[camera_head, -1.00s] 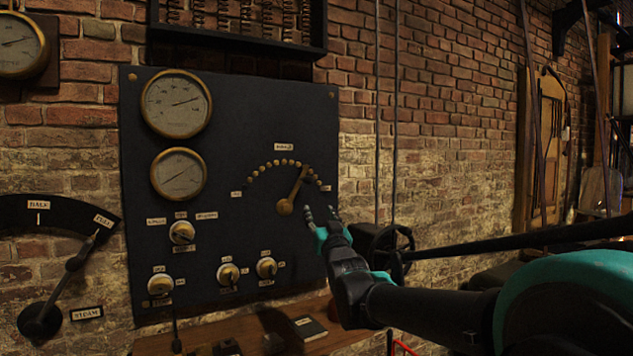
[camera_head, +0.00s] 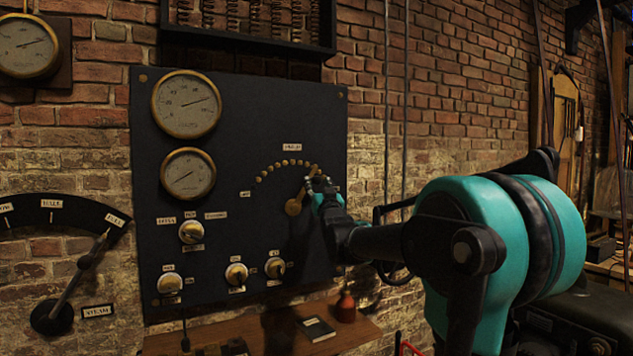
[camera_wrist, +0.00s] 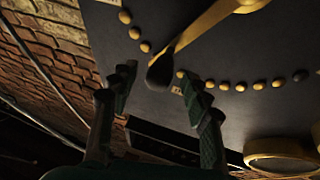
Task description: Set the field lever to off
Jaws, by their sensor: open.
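The field lever (camera_head: 294,207) is a brass arm on the dark panel, pivoted below an arc of brass studs (camera_head: 285,163). It slants up and right toward the arc's right part. My gripper (camera_head: 320,184) is at its upper end and hides its tip in the head view. In the wrist view the lever (camera_wrist: 208,27) ends in a dark knob (camera_wrist: 161,69). My open gripper (camera_wrist: 156,76) has one finger on each side of the knob's line; I cannot tell whether either touches. A small label, apparently "off" (camera_head: 245,194), is at the arc's left end.
Two round gauges (camera_head: 187,104) are left of the arc. Several brass knobs (camera_head: 236,274) sit lower on the panel. A steam lever (camera_head: 75,285) is at far left.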

